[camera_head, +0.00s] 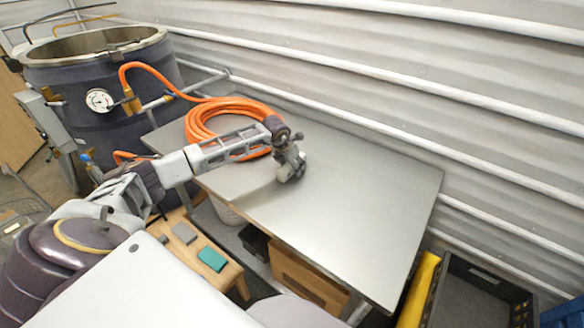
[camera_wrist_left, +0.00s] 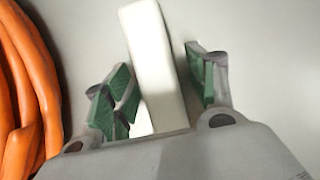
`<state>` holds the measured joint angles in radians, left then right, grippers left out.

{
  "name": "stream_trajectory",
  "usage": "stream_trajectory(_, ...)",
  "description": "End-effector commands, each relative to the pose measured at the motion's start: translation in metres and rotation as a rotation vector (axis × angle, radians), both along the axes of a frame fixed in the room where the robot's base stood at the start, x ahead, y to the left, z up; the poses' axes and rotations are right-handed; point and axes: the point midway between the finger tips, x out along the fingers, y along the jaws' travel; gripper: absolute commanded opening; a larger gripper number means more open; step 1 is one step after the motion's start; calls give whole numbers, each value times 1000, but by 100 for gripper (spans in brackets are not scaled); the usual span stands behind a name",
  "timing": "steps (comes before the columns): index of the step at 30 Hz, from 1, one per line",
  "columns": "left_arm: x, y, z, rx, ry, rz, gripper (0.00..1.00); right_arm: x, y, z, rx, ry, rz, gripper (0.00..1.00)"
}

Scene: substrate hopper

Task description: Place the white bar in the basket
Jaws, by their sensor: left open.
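The white bar (camera_wrist_left: 148,40) shows in the left wrist view, lying lengthwise between the two green-padded fingers of my left gripper (camera_wrist_left: 160,88). The fingers are open, one on each side of the bar, with gaps showing. Its near end meets the edge of the gripper's palm in the picture. In the head view my left gripper (camera_head: 291,166) is over the metal table (camera_head: 340,215), close to the orange hose. I cannot make out the bar there; the gripper seems to hide it. A dark crate (camera_head: 480,262), possibly the basket, stands at the lower right, beyond the table's right end.
A coiled orange hose (camera_head: 200,122) lies on the table left of my left gripper. A large dark vat (camera_head: 100,90) with a gauge stands at the left. A ribbed wall (camera_head: 400,75) runs behind the table. The table's right half is clear.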

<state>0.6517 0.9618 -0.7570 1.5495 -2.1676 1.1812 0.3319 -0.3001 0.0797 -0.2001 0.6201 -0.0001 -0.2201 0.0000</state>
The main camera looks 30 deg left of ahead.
Motion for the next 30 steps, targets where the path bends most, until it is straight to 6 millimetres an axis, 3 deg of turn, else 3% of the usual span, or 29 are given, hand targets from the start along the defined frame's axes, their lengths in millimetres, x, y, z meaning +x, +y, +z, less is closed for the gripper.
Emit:
stream_trajectory(4, 0, 0, 0, 0, 0, 0, 57, 0, 0, 0, 0, 0, 0, 0)
stream_trajectory(18, 0, 0, 1, 0, -1, 0, 0, 0, 0, 0, 0, 0, 0, 0)
stream_trajectory(30, 1, 0, 11, 0, -4, 0, 0, 0, 0, -2, 0, 0, 0, 0)
